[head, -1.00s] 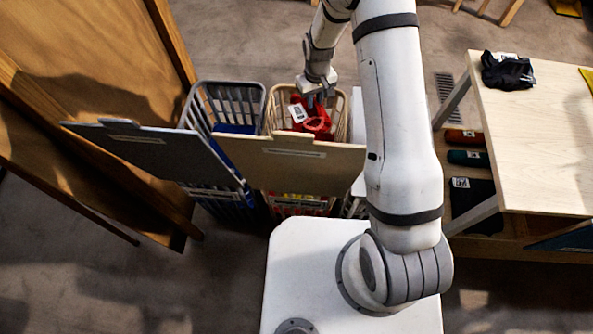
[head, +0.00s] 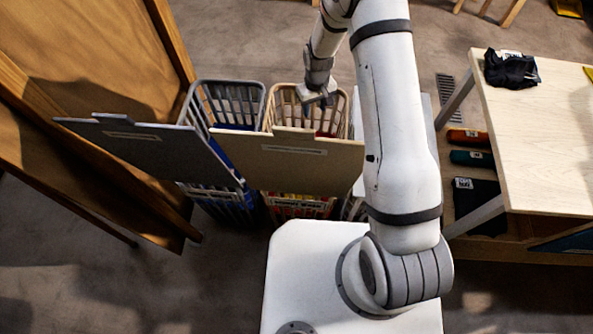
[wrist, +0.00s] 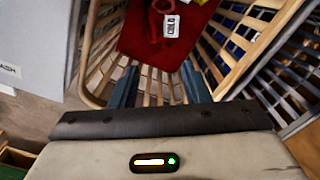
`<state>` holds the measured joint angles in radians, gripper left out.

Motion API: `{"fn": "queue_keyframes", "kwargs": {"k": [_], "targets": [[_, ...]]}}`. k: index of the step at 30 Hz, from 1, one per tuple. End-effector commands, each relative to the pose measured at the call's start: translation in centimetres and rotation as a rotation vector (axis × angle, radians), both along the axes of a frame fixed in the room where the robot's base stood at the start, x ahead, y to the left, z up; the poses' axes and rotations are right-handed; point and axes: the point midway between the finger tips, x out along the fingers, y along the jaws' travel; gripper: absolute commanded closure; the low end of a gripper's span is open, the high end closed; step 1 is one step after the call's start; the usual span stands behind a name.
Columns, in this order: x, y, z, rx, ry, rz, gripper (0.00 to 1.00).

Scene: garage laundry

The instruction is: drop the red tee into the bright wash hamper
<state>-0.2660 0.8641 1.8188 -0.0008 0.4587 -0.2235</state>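The bright wash hamper is the tan slatted basket (head: 283,104) behind a tan lidded panel; its slats also show in the wrist view (wrist: 105,62). The red tee (wrist: 158,22), with a white tag, lies low inside this hamper on darker red cloth. In the head view only a sliver of red shows behind the panel. My gripper (wrist: 158,88) is over the hamper opening, fingers apart with nothing between them. It also shows in the head view (head: 321,100).
A grey basket (head: 226,92) with blue cloth stands left, behind a grey panel (head: 150,146). A wooden cabinet (head: 90,70) is farther left. A light wood table (head: 545,140) with black cloth (head: 510,70) stands right.

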Motion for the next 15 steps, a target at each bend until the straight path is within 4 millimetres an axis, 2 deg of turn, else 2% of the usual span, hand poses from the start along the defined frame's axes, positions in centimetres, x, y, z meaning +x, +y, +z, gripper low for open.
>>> {"fn": "queue_keyframes", "kwargs": {"k": [8, 11, 15], "targets": [[0.0, 0.0, 0.2, 0.0, -0.001, 0.0, 0.57], [0.1, 0.0, 1.2, 0.001, -0.002, 0.0, 0.57], [0.1, 0.0, 3.5, 0.001, -0.003, 0.0, 0.57]]}}
